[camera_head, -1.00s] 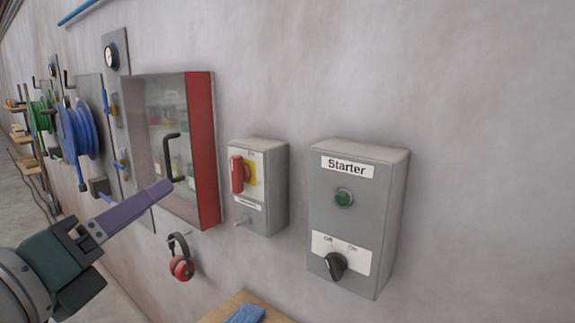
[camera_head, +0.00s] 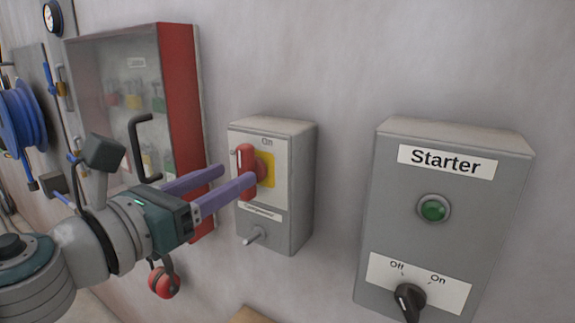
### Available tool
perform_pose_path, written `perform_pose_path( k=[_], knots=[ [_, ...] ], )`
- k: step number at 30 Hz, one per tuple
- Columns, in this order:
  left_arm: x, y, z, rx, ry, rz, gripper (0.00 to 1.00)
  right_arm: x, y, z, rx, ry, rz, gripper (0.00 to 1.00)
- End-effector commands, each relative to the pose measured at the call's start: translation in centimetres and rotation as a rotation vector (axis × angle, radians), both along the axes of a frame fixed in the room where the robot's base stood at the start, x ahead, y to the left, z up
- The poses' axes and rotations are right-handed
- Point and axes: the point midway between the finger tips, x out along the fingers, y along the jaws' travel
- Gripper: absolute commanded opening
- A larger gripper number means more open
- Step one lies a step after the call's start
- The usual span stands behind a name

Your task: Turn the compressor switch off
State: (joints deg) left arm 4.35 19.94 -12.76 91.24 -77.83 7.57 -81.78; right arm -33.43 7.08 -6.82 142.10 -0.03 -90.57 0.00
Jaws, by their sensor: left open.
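The compressor switch box (camera_head: 297,180) is a grey box on the wall, with a red handle (camera_head: 246,160) on a yellow plate. The handle stands upright, near the "On" mark at the top of the label. My left gripper (camera_head: 238,180) is open, its two purple fingers reaching right to the handle. The nearer finger overlaps the handle's lower part in the picture; I cannot tell whether it touches. The farther finger ends just left of the box. My right gripper is not in view.
The Starter box (camera_head: 375,230), with a green lamp (camera_head: 433,208) and black knob (camera_head: 408,298), hangs to the right. A red-edged glass cabinet (camera_head: 180,100) is behind my left arm. Red earmuffs (camera_head: 164,282) hang below. A metal peg (camera_head: 255,236) sticks out under the switch label.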

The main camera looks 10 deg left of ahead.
Motion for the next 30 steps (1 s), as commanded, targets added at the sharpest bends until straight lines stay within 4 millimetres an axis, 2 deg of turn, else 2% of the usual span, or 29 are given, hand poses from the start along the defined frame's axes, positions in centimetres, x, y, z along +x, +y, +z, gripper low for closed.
perform_pose_path(
  k=[3,6,17,30],
  knots=[
    [1.7,-0.6,0.0,-0.003,-0.001,0.000,0.55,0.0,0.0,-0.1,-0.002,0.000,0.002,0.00],
    [2.4,-0.9,0.0,-0.001,-0.001,0.000,0.55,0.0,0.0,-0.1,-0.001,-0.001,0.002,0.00],
    [2.8,-1.1,0.0,-0.001,0.000,-0.001,0.54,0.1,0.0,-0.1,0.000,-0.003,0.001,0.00],
    [2.8,-1.1,0.0,-0.001,0.000,-0.001,0.04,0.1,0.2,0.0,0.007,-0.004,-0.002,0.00]
  ],
)
